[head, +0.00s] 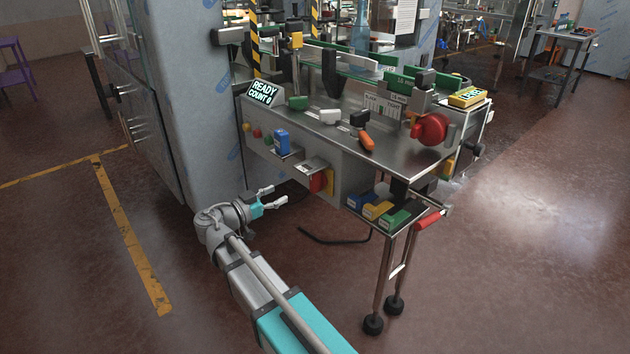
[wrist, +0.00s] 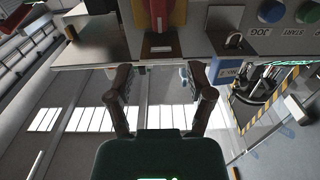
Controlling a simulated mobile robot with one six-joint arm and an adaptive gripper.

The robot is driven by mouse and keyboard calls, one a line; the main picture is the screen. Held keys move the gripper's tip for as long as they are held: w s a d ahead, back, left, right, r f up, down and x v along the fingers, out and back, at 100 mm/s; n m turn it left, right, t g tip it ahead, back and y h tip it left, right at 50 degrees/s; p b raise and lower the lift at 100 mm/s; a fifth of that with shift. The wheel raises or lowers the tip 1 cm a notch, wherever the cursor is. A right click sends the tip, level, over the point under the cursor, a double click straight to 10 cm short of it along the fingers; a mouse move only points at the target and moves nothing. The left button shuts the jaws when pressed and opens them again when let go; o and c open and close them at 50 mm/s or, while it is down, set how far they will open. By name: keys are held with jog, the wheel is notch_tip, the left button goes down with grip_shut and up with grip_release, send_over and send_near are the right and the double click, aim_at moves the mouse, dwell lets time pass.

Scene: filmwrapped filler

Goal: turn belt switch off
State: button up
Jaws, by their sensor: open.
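A red switch handle on a yellow plate (head: 322,181) is on the front panel of the machine, below the tabletop. It also shows in the wrist view at the top middle (wrist: 160,14), with a small metal shelf around it. No label naming it as the belt switch is readable. My gripper (head: 273,197) is open and empty, in front of and to the left of the switch, and apart from it. In the wrist view my two fingers (wrist: 161,85) are spread on either side below the red handle.
A tray with coloured boxes (head: 377,209) stands to the right. A READY display (head: 262,93) is above.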

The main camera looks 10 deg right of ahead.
aim_at(311, 178)
jog(key=shift+d, duration=0.2)
jog(key=shift+x, duration=6.75)
jog(key=shift+c, duration=0.2)
grip_shut()
